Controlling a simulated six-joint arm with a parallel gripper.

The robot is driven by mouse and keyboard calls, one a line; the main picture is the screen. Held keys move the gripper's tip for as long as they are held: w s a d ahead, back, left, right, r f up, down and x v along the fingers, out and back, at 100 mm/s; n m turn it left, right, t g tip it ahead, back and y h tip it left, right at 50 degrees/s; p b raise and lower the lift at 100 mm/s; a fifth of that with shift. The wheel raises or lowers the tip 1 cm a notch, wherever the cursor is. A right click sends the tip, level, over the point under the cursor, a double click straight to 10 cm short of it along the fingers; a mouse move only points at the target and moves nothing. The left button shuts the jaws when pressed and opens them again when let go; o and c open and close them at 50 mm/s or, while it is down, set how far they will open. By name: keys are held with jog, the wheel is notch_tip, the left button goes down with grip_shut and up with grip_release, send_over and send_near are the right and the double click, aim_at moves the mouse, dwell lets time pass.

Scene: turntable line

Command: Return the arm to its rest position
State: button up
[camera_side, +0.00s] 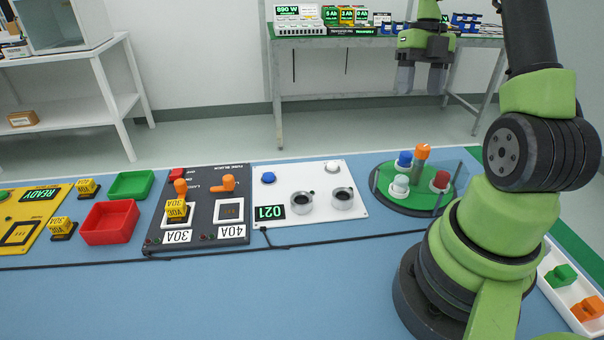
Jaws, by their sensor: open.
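My gripper (421,80) hangs in the air at the upper right, fingers pointing down, above and behind the turntable. It is open, with nothing seen between its fingers. My arm rises from its base at the right of the blue table (300,290). The green turntable (413,203) stands below the gripper, apart from it. It carries a blue-topped piece (404,160), an orange-topped piece (422,152), a white piece (400,186) and a red-topped piece (440,181).
A white panel (310,167) with two round sockets and a dark fuse panel (205,205) lie left of the turntable. Green (130,185) and red (110,222) bins sit further left. A white tray (556,257) with coloured blocks is at the right. The front of the table is clear.

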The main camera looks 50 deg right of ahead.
jog(key=w+a+r+n+t+h, duration=0.15)
jog(key=a+r+n, duration=0.25)
jog(key=a+n, duration=0.4)
jog(key=w+a+r+n+t+h, duration=0.1)
jog(key=w+a+r+n+t, duration=0.1)
jog(key=a+r+n, duration=0.6)
jog(key=s+a+n+t, duration=0.2)
jog(key=s+a+n, duration=0.2)
jog(key=n, duration=0.8)
jog(key=s+a+f+n+t+y, duration=0.1)
jog(key=s+a+n+t, duration=0.2)
jog(key=a+n, duration=0.4)
jog(key=s+n, duration=0.1)
jog(key=n, duration=0.4)
jog(key=shift+a+f, duration=0.15)
jog(key=shift+a, duration=0.1)
